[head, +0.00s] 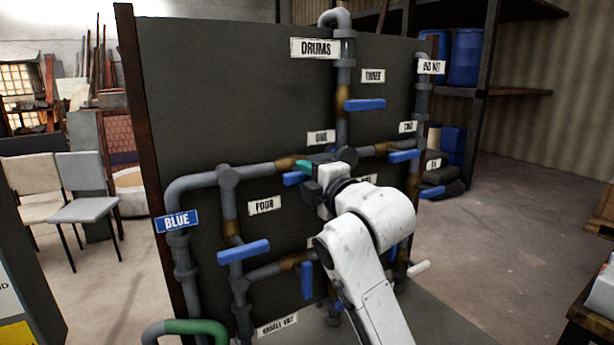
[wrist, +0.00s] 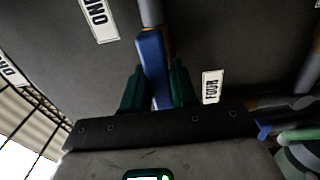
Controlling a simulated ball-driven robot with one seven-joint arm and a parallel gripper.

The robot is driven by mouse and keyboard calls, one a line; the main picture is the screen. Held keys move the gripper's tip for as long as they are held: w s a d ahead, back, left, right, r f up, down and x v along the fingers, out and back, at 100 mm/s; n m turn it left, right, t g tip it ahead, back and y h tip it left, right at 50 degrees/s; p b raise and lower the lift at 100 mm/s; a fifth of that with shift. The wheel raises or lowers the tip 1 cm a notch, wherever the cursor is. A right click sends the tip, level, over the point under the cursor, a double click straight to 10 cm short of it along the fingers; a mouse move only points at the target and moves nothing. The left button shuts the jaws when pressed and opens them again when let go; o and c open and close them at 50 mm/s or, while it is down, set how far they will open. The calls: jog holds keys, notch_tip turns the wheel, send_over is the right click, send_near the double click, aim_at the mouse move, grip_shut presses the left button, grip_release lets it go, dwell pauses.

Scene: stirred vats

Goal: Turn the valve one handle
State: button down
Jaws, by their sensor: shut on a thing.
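The valve one handle is a blue lever (head: 292,179), mostly hidden by my gripper in the head view. It sits on a brown valve body in the grey pipe, below the "ONE" label (head: 321,137). In the wrist view, the blue lever (wrist: 151,62) lies between my green fingers and points roughly along the pipe. The "ONE" label (wrist: 98,17) is upper left there. My gripper (head: 303,167) is shut on this lever, and its fingers also show in the wrist view (wrist: 158,88).
Other blue levers stand nearby: under "THREE" (head: 364,105), under "TWO" (head: 404,156), and below "FOUR" (head: 243,251). A vertical lever (head: 307,280) is lower down. Grey pipes (head: 205,181) stand out from the dark panel (head: 220,90). Chairs (head: 85,190) are at left; open floor lies right.

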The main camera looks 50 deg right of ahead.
jog(key=shift+m, duration=0.4)
jog(key=m+p, duration=0.2)
jog(key=m, duration=0.1)
jog(key=shift+m, duration=0.4)
jog(key=m+p, duration=0.2)
jog(key=m, duration=0.2)
jog(key=shift+m, duration=0.3)
jog(key=m+p, duration=0.2)
jog(key=m, duration=0.3)
jog(key=shift+f+m+p, duration=0.15)
jog(key=shift+m+p, duration=0.5)
jog(key=shift+m, duration=1.15)
jog(key=c, duration=1)
grip_release()
